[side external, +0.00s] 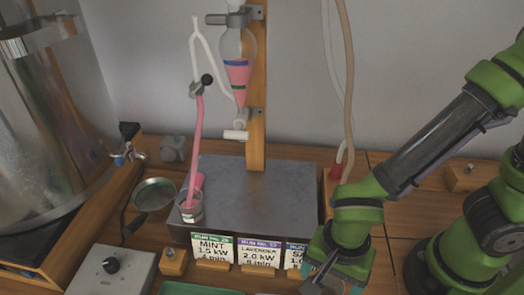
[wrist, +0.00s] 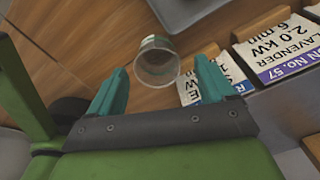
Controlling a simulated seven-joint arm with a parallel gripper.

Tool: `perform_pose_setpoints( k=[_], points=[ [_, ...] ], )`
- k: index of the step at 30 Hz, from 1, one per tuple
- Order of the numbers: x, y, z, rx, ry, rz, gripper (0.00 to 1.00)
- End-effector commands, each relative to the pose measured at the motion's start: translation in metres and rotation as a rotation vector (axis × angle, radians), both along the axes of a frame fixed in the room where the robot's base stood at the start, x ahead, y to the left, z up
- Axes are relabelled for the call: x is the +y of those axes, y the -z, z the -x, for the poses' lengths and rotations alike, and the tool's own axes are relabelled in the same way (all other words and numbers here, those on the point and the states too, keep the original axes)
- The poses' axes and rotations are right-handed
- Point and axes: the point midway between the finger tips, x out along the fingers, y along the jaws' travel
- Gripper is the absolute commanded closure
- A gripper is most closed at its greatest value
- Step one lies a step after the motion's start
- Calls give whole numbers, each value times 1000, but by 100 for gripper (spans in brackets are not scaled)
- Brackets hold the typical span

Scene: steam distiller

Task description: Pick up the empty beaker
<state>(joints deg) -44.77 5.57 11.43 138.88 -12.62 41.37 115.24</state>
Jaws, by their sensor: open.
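The empty beaker (wrist: 157,64) is a small clear glass in the wrist view, with wood showing through it. It stands on the wooden bench, just ahead of my fingertips and roughly centred between them. My gripper (wrist: 160,78) is open, with one teal finger to each side, and I see no contact with the glass. In the side view my gripper (side external: 328,278) is low at the bottom right of centre, and I cannot make out the empty beaker there. Another beaker (side external: 189,209) with pink liquid stands on the grey block, under the pink tube.
Label cards (side external: 212,248) stand along the front of the grey block (side external: 262,190); they are close to my right finger in the wrist view. A separating funnel (side external: 238,70) hangs on a wooden post. A control box (side external: 112,268) and a metal still (side external: 45,110) are at left.

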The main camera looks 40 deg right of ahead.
Motion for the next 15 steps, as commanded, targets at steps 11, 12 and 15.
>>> perform_pose_setpoints(
  k=[11,12,15],
  points=[
    [-3,47,4,3,0,3,17],
    [-2,48,4,1,0,2,17],
    [-2,48,3,1,0,0,17]
  ],
)
